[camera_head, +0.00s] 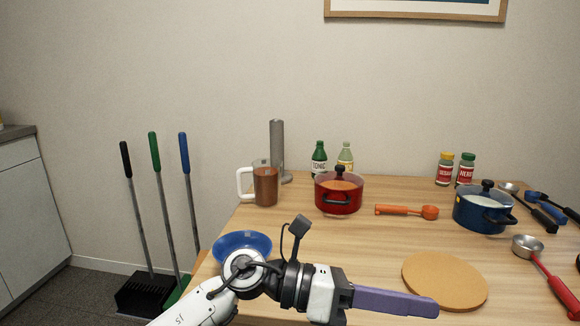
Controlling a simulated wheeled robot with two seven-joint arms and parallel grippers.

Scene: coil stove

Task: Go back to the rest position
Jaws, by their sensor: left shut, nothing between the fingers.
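My left arm comes in from the bottom left and reaches over the front of the wooden table. My left gripper (428,307) has purple fingers that point right and lie together, shut with nothing between them. It is above the table's front part, just in front of the round cork board (445,282). Part of a blue bowl (243,240) shows behind my left arm, which hides its front. My right gripper does not show.
On the table (385,240) stand a red pot (338,192), a blue pot (483,208), a mug (265,187), bottles (319,160) and an orange ladle (407,211). Several ladles lie at the right, including a red-handled one (552,278). Brooms (162,200) lean at the left.

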